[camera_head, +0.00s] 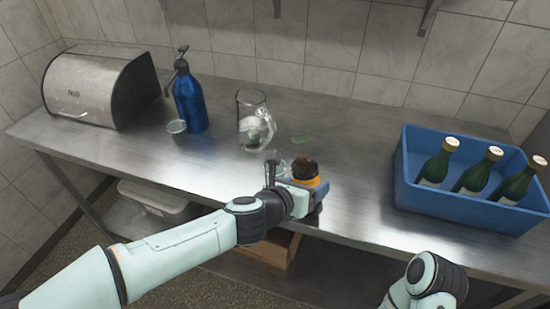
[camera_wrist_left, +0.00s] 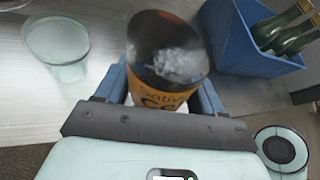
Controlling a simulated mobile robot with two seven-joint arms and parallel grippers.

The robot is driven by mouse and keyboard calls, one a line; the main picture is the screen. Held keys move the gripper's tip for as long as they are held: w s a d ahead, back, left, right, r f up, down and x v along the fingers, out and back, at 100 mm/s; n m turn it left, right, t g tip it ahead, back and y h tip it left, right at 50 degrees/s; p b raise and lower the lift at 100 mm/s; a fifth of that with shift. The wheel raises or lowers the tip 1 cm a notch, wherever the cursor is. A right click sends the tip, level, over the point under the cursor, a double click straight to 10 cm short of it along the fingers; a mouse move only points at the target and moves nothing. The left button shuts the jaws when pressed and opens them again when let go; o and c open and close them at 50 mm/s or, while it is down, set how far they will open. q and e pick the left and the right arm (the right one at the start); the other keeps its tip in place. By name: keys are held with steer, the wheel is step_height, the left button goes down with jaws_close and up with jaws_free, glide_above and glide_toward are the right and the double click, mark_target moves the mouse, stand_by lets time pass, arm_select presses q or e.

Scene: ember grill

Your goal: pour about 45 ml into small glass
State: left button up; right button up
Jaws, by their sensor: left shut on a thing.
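My left gripper (camera_head: 306,184) is shut on an orange tin (camera_head: 305,180) with a dark upper part, held over the front of the steel counter. In the left wrist view the tin (camera_wrist_left: 165,60) sits between the blue fingers (camera_wrist_left: 160,88), with a pale, grainy patch in its dark top. A small clear glass (camera_head: 275,160) stands just left of the gripper, partly hidden by my wrist. A glass (camera_wrist_left: 56,42) shows left of the tin in the left wrist view, apart from it. No stream of liquid shows. My right gripper is out of view.
A blue siphon bottle (camera_head: 188,100) and metal bread bin (camera_head: 98,85) are at left. A blue crate (camera_head: 440,206) with green bottles is at right. The counter between gripper and crate is clear.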

mark_target(319, 207)
arm_select(q)
steer(key=n+p, duration=0.1)
steer(key=n+g+h+p, duration=0.1)
steer(key=p, duration=0.1)
steer(key=shift+s+d+r+p, duration=0.1)
steer(key=shift+s+d+p, duration=0.1)
steer(key=shift+p, duration=0.1)
steer(key=shift+n+g+h+p, duration=0.4)
steer(key=shift+p, duration=0.35)
steer(key=s+d+n+h+p, duration=0.1)
steer(key=s+f+n+g+p, duration=0.1)
steer(key=shift+d+f+n+g+h, duration=0.25)
steer(key=shift+d+n+g+h, duration=0.05)
steer(key=shift+d+h, duration=0.1)
steer(key=shift+s+d+f+n+g+h+p, duration=0.2)
steer(key=shift+f+n+h, duration=0.1)
steer(key=shift+n, duration=0.1)
steer(key=shift+s+d+f+n+g+h+p, duration=0.1)
steer(key=shift+s+f+n+g+h+p, duration=0.1)
steer(key=shift+f+n, duration=0.15)
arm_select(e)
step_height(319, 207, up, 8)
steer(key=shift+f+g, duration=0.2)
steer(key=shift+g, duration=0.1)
